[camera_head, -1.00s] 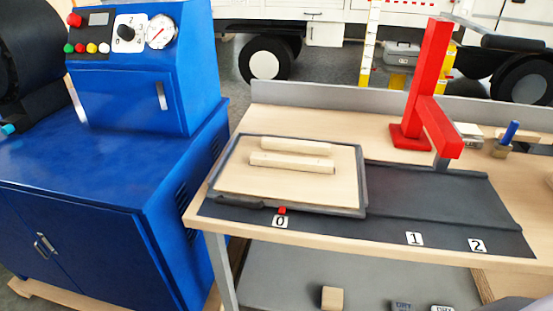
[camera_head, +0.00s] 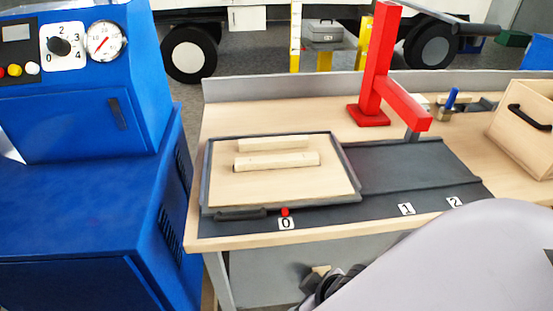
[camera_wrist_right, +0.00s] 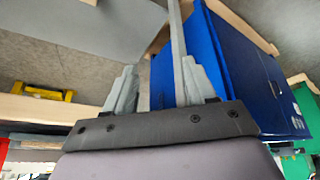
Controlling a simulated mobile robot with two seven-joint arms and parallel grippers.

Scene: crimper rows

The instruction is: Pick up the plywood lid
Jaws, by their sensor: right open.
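The plywood lid (camera_head: 285,185) lies flat in a dark grey tray (camera_head: 347,158) on the left part of the workbench. Two pale wooden bars stand on top of it, a front bar (camera_head: 277,160) and a back bar (camera_head: 262,144). My right arm reaches in from the lower right of the head view, below and in front of the bench edge, apart from the lid; its gripper end there is mostly hidden. In the right wrist view my right gripper (camera_wrist_right: 155,88) is open with nothing between its fingers. My left gripper is not in view.
A red post with an arm (camera_head: 378,80) stands behind the dark mat (camera_head: 420,165), right of the tray. A blue machine (camera_head: 85,190) stands left of the bench. A wooden box with a black handle (camera_head: 525,135) sits at the right. Number plates line the front edge.

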